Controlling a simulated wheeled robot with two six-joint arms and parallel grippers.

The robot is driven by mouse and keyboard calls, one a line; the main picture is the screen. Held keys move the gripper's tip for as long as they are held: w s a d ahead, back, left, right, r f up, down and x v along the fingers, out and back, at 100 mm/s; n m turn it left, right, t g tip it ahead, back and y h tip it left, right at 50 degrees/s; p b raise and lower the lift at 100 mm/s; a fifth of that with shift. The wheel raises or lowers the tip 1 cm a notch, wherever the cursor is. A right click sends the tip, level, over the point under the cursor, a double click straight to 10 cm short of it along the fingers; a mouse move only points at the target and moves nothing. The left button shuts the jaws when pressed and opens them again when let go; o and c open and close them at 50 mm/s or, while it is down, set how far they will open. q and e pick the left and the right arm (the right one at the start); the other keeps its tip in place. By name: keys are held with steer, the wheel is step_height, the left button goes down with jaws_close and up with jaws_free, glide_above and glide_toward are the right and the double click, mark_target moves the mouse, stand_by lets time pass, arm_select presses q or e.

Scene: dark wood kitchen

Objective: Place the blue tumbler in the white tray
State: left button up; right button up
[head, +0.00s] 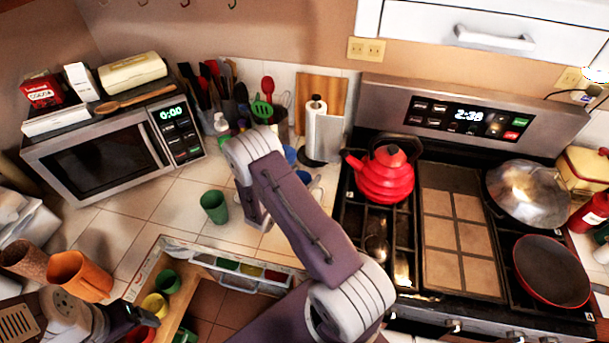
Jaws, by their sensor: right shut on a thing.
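My right arm reaches up from the bottom middle and bends back at the wrist. The right gripper (312,186) is mostly hidden behind its own forearm and is shut on a blue tumbler (303,177), of which only a small part shows. Another blue item (290,154) shows just behind it. A pale tray (238,284) with coloured compartments lies at the open drawer's far side; I cannot tell for certain that it is the white tray. My left gripper (130,317) is at the bottom left, dark and partly cut off, its fingers unclear.
A green cup (214,206) stands on the tiled counter. The open drawer (193,318) holds green, yellow and red cups. A red kettle (385,172) sits on the stove at right.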

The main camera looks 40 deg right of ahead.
steer(key=shift+s+f+b, duration=0.1)
steer(key=shift+f+b, duration=0.05)
steer(key=shift+b, duration=0.15)
steer(key=o, duration=1.3)
steer(key=shift+a, duration=0.1)
steer(key=shift+o, duration=0.3)
